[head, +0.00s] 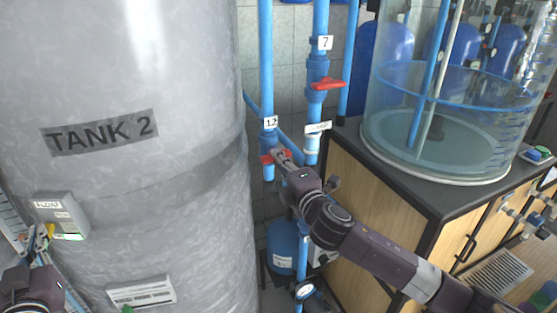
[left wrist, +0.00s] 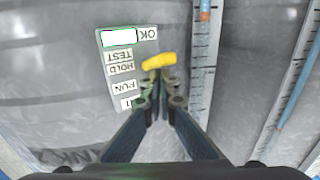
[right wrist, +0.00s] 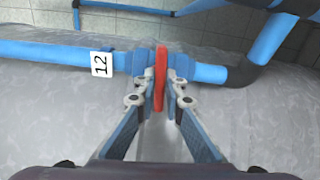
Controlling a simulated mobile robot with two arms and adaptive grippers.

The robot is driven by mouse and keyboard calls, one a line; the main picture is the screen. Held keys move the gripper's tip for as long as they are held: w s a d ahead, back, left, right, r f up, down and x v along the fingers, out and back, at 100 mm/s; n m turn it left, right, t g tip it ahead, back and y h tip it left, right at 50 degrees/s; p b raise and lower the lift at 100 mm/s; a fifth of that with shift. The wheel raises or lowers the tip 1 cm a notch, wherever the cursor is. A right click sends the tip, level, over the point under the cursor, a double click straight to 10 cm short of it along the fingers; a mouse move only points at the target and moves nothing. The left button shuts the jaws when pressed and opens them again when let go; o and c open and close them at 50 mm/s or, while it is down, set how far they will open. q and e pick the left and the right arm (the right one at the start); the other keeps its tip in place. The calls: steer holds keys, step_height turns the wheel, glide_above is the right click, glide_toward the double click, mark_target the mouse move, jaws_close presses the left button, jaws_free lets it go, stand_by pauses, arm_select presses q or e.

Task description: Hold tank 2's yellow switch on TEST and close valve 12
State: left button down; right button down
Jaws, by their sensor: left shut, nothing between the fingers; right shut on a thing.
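Tank 2 (head: 98,134) is the large grey cylinder at left in the head view. Its float box (head: 60,214) is low on the side. In the left wrist view, the yellow switch (left wrist: 159,61) lies beside the upside-down TEST and HOLD labels (left wrist: 118,62). My left gripper (left wrist: 160,87) is shut and empty, its tips right at the switch; contact is unclear. Valve 12's red handle (right wrist: 161,80) stands crosswise to its blue pipe (right wrist: 50,53). My right gripper (right wrist: 160,88) is shut on this handle. In the head view, the handle (head: 266,158) is partly hidden by the gripper.
Valve 7 (head: 328,84), with a red handle, is on the pipe just right of valve 12. A wooden cabinet (head: 385,190) with a clear cylindrical tank (head: 450,110) stands at right. A small blue vessel (head: 284,240) stands below the pipes.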

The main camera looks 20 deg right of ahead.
steer(key=shift+m, duration=0.6)
steer(key=c, duration=2)
jaws_free()
steer(key=shift+s, duration=0.1)
steer(key=s, duration=1.2)
